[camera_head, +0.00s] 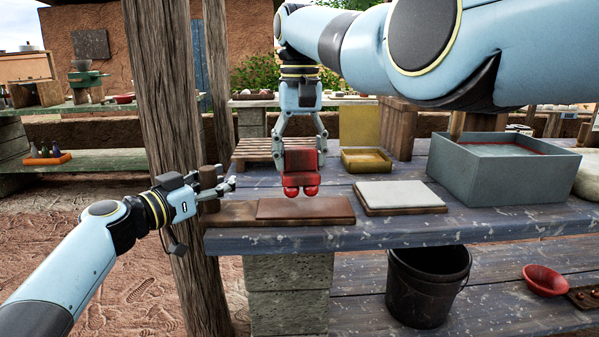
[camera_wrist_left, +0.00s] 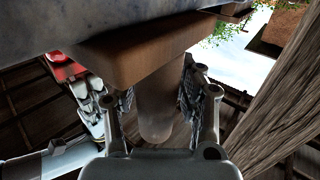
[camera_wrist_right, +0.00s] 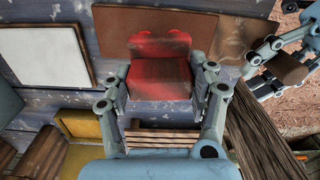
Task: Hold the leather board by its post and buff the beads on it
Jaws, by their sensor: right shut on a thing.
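The leather board (camera_head: 325,207), a brown pad on a wooden base, lies at the table's front left edge; it also shows in the right wrist view (camera_wrist_right: 112,32).
A pale slab (camera_head: 400,195) lies right of the board. A wooden roof pole (camera_head: 165,110) rises close behind my left gripper. A black bucket (camera_head: 428,290) is below the table edge.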

